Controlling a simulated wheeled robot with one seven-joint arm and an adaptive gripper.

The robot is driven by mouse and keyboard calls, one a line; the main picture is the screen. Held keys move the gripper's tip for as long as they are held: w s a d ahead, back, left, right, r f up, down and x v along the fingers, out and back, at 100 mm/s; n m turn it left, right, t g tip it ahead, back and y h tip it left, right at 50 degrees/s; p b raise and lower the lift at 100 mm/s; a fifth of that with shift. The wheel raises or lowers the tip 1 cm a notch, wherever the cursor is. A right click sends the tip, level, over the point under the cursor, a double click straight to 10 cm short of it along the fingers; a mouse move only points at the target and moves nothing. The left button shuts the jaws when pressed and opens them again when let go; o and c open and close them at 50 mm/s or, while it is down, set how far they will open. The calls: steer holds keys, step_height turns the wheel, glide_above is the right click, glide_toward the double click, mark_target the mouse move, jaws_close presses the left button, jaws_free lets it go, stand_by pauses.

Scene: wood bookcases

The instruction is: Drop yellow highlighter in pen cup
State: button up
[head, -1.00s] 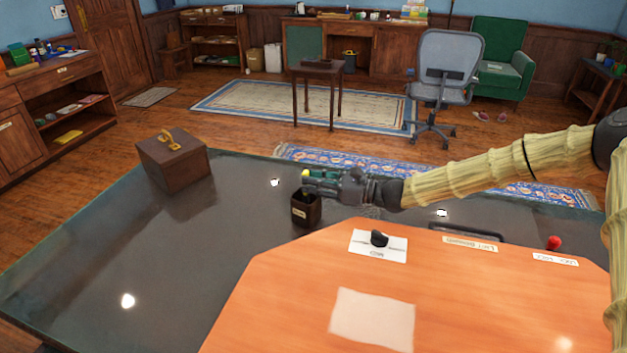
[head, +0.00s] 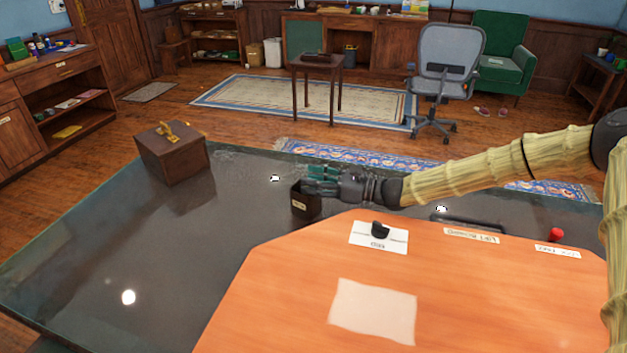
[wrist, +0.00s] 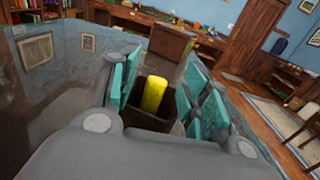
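The dark square pen cup (head: 304,206) stands on the grey tabletop, left of the orange board. The yellow highlighter (wrist: 153,96) shows in the wrist view, with its lower part inside the dark cup (wrist: 147,121) and its upper end sticking out, slightly tilted. My gripper (head: 313,181) is at the cup's upper right rim. In the wrist view its teal fingers (wrist: 162,92) are spread on both sides of the highlighter, with gaps between. The gripper looks open. In the head view the highlighter is hidden.
A brown box with a yellow handle (head: 172,158) stands at the table's back left. The orange board (head: 270,290) holds a white card with a black object (head: 379,232) and a blank paper (head: 373,311). A red ball-like object (head: 556,234) is at right. The left tabletop is clear.

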step_height(320, 180, up, 10)
stand_by(0.7)
stand_by(0.7)
